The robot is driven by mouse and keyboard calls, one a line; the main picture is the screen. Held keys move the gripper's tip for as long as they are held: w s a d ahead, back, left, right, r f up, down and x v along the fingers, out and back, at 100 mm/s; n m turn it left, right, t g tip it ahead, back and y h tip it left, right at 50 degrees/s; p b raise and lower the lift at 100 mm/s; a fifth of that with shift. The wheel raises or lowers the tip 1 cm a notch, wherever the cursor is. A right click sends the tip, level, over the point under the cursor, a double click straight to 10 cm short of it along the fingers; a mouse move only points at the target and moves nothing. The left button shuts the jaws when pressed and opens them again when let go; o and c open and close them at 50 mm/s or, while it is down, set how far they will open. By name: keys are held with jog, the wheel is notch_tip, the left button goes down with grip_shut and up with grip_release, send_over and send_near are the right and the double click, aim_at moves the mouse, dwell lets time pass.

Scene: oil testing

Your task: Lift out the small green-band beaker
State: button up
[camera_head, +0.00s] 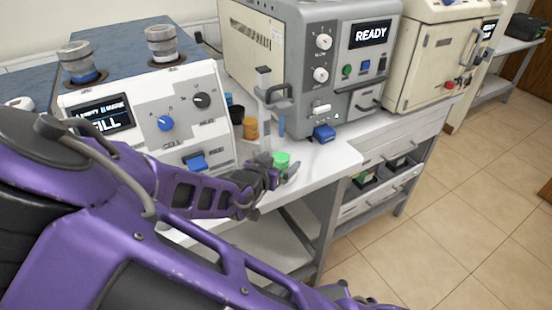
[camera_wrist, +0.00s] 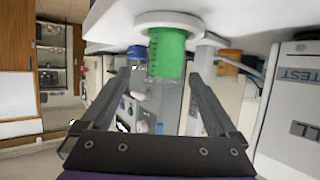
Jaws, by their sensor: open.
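The small green-band beaker (camera_head: 282,159) stands near the front edge of the white bench, in front of the grey machine. In the wrist view the beaker (camera_wrist: 167,54) is at the top centre, its green band bright and its white round base (camera_wrist: 180,19) against the bench. The picture there is turned over. My gripper (camera_head: 277,177) is close beside the beaker, with its fingers partly hiding it in the head view. In the wrist view my gripper (camera_wrist: 161,76) is open, its two fingers spread on either side of the beaker's line. Contact cannot be told.
A clear upright column with a grey handle (camera_head: 268,100) stands just behind the beaker. A blue-topped item (camera_head: 324,132) is to its right, and orange (camera_head: 250,129) and dark containers are to its left. The white machine (camera_head: 185,120) is close to my arm. The floor at right is open.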

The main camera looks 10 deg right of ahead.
aim_at(284, 152)
jog(key=shift+a+b+x, duration=0.1)
jog(key=shift+b+x, duration=0.45)
jog(key=shift+x, duration=0.95)
jog(key=shift+a+b+x, duration=0.15)
jog(key=shift+b+x, duration=0.35)
jog(key=shift+x, duration=1.05)
jog(key=shift+w, duration=0.15)
grip_shut()
jog(key=shift+r, duration=0.1)
jog(key=shift+r+p, duration=0.35)
jog(key=shift+r, duration=0.25)
notch_tip(284, 152, up, 3)
jog(key=shift+f+p, duration=0.2)
jog(key=shift+p, duration=0.4)
jog(key=s+a+p, duration=0.2)
jog(key=s+a, duration=0.8)
jog(key=s, duration=0.4)
jog(key=shift+s+a+f, duration=0.25)
jog(key=shift+s+a, duration=0.05)
